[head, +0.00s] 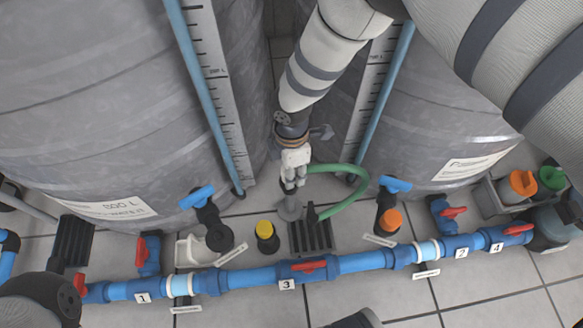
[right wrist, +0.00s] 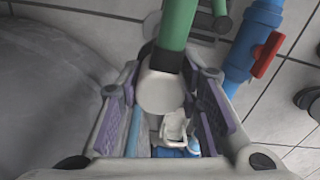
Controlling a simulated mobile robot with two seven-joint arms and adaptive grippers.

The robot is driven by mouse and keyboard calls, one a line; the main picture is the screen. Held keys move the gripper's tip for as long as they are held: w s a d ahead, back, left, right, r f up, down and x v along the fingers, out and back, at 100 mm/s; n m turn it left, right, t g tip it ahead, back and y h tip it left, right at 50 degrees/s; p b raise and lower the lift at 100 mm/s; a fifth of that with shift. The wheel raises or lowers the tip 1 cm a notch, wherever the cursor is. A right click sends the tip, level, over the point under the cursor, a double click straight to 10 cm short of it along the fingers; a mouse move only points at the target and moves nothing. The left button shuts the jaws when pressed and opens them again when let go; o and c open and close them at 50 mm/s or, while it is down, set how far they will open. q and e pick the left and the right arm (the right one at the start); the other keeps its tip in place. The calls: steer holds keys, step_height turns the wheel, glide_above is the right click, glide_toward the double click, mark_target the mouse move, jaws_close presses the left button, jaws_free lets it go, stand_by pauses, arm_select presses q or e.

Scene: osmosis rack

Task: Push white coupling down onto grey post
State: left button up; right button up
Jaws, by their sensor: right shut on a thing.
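My right gripper (head: 292,180) points down between the two tanks, just above the grey post (head: 289,209), which stands on the floor. It is shut on the white coupling (right wrist: 163,93), which sits between its purple finger pads in the right wrist view. A green hose (head: 350,200) runs from the coupling, and it also shows in the right wrist view (right wrist: 175,25). In the head view the fingers mostly hide the coupling, so I cannot tell whether it touches the post.
A large grey tank (head: 90,120) stands on the left and another (head: 440,145) on the right. A blue pipe (head: 250,279) with red-handled valves crosses in front. A dark grate (head: 312,236) and a yellow-capped fitting (head: 265,235) are close to the post.

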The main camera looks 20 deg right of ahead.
steer(key=shift+f, duration=0.35)
stand_by(0.3)
steer(key=o, duration=1.1)
steer(key=shift+o, duration=0.2)
step_height(320, 180, up, 12)
